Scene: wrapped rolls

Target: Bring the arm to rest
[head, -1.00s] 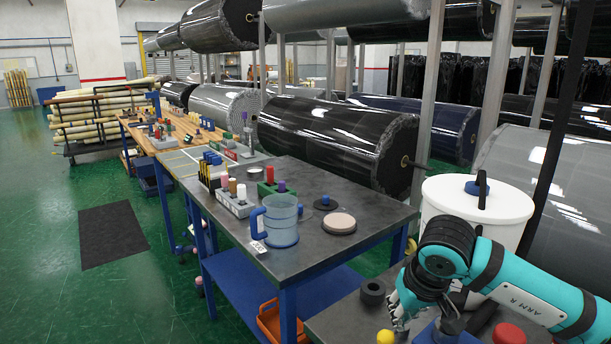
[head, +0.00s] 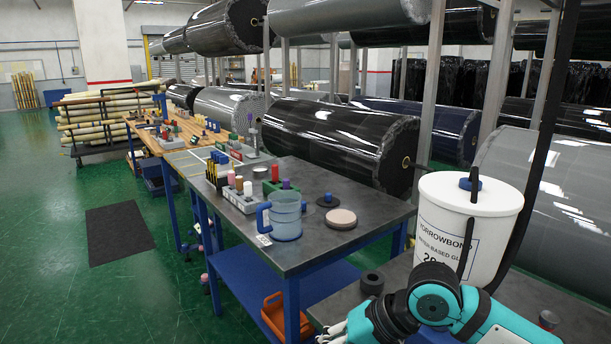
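My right arm is teal with black joints and comes in from the bottom right of the head view. Its dark, rounded joint is in front of the white bucket's lower part. Pale finger parts of my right gripper (head: 332,333) show at the bottom edge, over the near end of the grey bench. The rest of that gripper is cut off or hidden, so I cannot tell whether it is open or holds anything. My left arm and gripper are not in view.
A white lidded bucket (head: 470,225) stands behind my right arm. A black ring (head: 372,283) lies near the gripper. The dark table (head: 330,242) carries a blue jug (head: 284,217), a round disc (head: 341,219) and small parts. Large wrapped rolls (head: 340,145) fill the racks behind.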

